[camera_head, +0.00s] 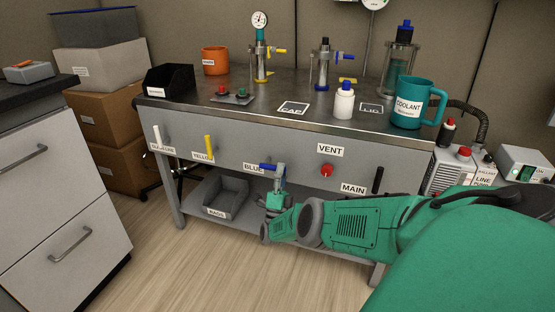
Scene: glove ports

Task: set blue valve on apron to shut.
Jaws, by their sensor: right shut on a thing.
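The blue valve's handle (267,166) is on the grey apron of the workbench, by the BLUE label (253,168). The visible part of the handle lies about level, pointing left. My right gripper (279,172) comes in from the lower right and is shut on the handle's right part. The fingers hide that part and the valve body behind it. My left gripper is not in view.
The apron (300,155) also bears a white lever (157,134), a yellow lever (209,146), a red VENT knob (327,170) and a black MAIN lever (378,179). A grey bin (225,195) sits on the shelf below. A teal mug (410,103) stands on top.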

